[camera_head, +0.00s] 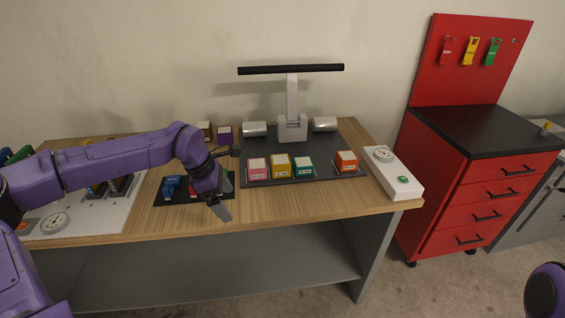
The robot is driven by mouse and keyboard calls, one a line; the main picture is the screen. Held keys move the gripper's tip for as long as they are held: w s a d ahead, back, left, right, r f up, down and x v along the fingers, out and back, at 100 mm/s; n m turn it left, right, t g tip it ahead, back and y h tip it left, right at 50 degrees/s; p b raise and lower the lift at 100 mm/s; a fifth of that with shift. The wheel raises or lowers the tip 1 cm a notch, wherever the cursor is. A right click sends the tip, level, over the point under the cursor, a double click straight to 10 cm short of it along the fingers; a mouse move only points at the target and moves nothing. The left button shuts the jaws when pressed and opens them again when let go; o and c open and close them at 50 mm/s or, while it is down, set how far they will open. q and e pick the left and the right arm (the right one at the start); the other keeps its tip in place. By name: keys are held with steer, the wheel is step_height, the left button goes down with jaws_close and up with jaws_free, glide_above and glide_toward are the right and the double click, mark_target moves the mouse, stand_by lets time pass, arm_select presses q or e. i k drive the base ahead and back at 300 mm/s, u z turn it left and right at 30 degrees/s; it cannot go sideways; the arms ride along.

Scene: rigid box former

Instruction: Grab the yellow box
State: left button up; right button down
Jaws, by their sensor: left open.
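The yellow box (280,167) stands upright on the dark mat (321,171) on the wooden table, with a pale top and a label on its front. It is between a pink box (257,168) on its left and a teal box (304,167) on its right. My left gripper (222,198) is to the left of the pink box, near the table's front edge, over a small dark tray. It points down and is open, with nothing seen between its fingers. My right gripper is out of view; only a purple part of my right side shows at the lower right.
An orange box (346,162) sits farther right on the mat. Behind stands a grey press with a black bar (291,69). A white control box (395,174) is at the table's right end. Blue pieces (172,187) lie by my left gripper. A red cabinet (480,190) stands right.

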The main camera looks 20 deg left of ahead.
mark_target(279, 171)
steer(key=i, duration=0.9)
